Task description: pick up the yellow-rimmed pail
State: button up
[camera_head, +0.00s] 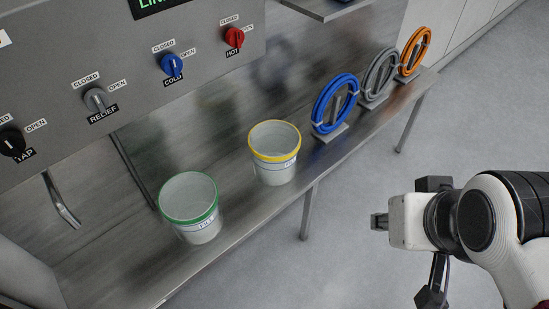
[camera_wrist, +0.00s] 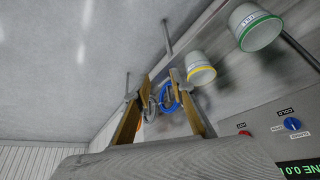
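The yellow-rimmed pail (camera_head: 274,168) is white and stands upright on the metal bench in the head view. In the wrist view the yellow-rimmed pail (camera_wrist: 200,68) appears upside down, beyond and right of my fingertips. My gripper (camera_head: 379,221) is in front of the bench at the right of the head view, well apart from the pail. In the wrist view my gripper (camera_wrist: 158,82) shows two fingers spread open with nothing held between them.
A green-rimmed pail (camera_head: 190,202) stands left of the yellow-rimmed one. Blue (camera_head: 321,110), grey (camera_head: 369,82) and orange (camera_head: 405,62) hose coils stand on the bench to the right. A valve panel (camera_head: 130,65) overhangs the bench's back. Floor in front is clear.

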jog(key=w+a+f+n+g+y, duration=0.1)
jog(key=w+a+f+n+g, duration=0.1)
jog(key=w+a+f, duration=1.15)
jog(key=w+a+f+n+g+y, duration=0.25)
jog(key=w+a+f, duration=0.75)
jog(key=w+f, duration=0.55)
jog(key=w+a+r+n+t, duration=0.2)
jog(key=w+r+t, duration=0.1)
jog(key=w, duration=0.8)
jog(key=shift+w+a+t, duration=0.15)
jog(key=shift+w+t, duration=0.05)
jog(key=shift+t, duration=0.25)
jog(key=shift+x, duration=1.3)
jog(key=shift+f, duration=0.15)
